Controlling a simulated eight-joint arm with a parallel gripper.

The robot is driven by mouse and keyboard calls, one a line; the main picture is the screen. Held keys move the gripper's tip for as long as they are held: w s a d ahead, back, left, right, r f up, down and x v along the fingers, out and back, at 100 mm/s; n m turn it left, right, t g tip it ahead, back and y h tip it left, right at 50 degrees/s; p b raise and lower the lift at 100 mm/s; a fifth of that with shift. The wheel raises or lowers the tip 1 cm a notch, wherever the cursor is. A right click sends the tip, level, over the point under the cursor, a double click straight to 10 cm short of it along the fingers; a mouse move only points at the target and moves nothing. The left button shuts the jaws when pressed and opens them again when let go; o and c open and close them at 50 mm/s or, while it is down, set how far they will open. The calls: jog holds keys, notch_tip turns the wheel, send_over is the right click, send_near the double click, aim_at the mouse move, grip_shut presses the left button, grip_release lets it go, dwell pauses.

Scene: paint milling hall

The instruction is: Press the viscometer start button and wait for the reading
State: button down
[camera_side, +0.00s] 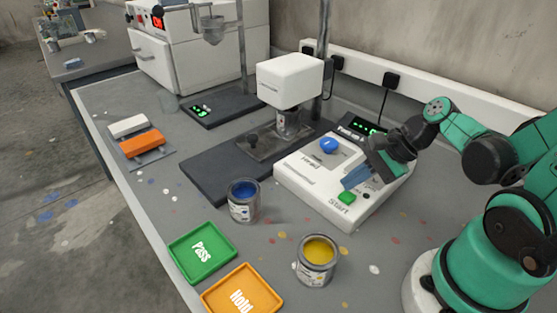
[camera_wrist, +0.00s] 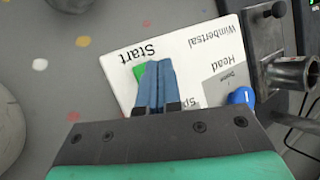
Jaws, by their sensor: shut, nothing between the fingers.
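The viscometer's white control box (camera_side: 300,183) sits on the grey bench, with a green start button (camera_side: 347,198) near its front edge, labelled "Start". My gripper (camera_side: 352,182) is shut, its blue fingers empty and pointing down just beside the button. In the wrist view, the fingertips (camera_wrist: 152,64) overlap part of the green button (camera_wrist: 139,71). I cannot tell whether they touch it. A blue knob (camera_side: 328,145) stands farther back on the box. The dark display (camera_side: 362,126) behind shows green digits, partly hidden and too small to read. The white viscometer head (camera_side: 289,78) hangs over a metal cup (camera_side: 289,124).
Open tins of blue paint (camera_side: 243,201) and yellow paint (camera_side: 317,260) stand in front of the box. A green Pass tray (camera_side: 202,270) and orange Hold tray (camera_side: 225,300) lie at the front edge. A scale (camera_side: 215,107) and white oven (camera_side: 200,55) stand behind.

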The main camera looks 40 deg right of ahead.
aim_at(350, 195)
jog(key=shift+f, duration=0.4)
dwell(0.4)
jog(key=shift+r, duration=0.45)
jog(key=shift+r, duration=0.1)
jog(key=shift+r, duration=2.4)
